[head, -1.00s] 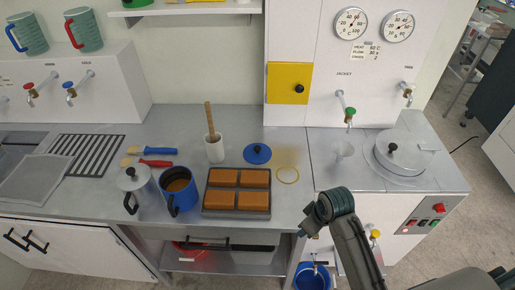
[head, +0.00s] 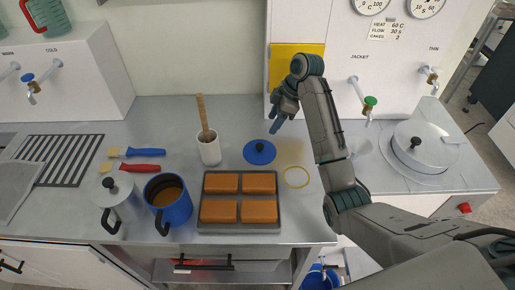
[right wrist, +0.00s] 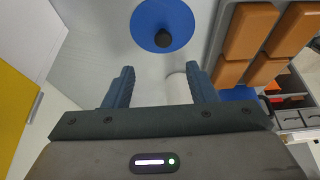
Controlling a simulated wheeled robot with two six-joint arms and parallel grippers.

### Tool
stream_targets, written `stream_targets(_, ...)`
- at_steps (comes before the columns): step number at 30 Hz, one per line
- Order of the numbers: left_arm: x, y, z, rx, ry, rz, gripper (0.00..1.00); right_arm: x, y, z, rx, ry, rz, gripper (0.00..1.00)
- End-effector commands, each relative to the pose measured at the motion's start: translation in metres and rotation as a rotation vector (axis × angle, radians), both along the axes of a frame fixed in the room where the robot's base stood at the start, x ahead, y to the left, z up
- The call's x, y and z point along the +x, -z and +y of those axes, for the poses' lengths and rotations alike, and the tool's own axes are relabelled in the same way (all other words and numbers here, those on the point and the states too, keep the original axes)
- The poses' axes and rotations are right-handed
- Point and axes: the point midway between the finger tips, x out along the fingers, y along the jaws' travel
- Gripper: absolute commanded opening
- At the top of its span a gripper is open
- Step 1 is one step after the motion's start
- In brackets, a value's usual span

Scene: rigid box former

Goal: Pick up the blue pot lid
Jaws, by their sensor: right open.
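The blue pot lid (head: 259,153) lies flat on the steel counter, with a black knob at its middle. It also shows in the right wrist view (right wrist: 163,22), beyond the fingertips. My right gripper (head: 277,124) is above and behind the lid, pointing down towards it. In the right wrist view its two fingers (right wrist: 159,74) are spread apart with nothing between them, and the knob sits ahead of the gap, a little right of its middle. The blue pot (head: 168,204) with brown contents stands open on the counter at left. My left gripper is not in view.
A tray (head: 240,228) of brown blocks lies in front of the lid. A white crock (head: 208,151) with a wooden handle stands left of it, and a yellow ring (head: 296,177) lies right. The yellow panel (head: 290,70) is on the wall unit behind my gripper.

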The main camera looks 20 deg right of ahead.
Motion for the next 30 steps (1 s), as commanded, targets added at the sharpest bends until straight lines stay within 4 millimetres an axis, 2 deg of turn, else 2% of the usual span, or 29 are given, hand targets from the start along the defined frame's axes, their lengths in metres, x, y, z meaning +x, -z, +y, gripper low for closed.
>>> stream_targets(9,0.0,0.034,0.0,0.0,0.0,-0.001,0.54,0.003,0.033,0.011,0.001,-0.004,0.0,0.51)
stream_targets(16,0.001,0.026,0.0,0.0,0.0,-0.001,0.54,0.005,0.053,0.022,0.002,-0.003,0.002,0.51)
stream_targets(22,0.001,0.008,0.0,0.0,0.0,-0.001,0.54,0.002,0.077,0.033,0.002,-0.003,0.005,0.51)
stream_targets(27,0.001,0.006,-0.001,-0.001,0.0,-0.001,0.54,0.005,0.096,0.039,0.001,-0.003,0.002,0.51)
stream_targets(30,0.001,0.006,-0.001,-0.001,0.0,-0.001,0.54,0.005,0.1,0.04,0.0,-0.002,0.0,0.51)
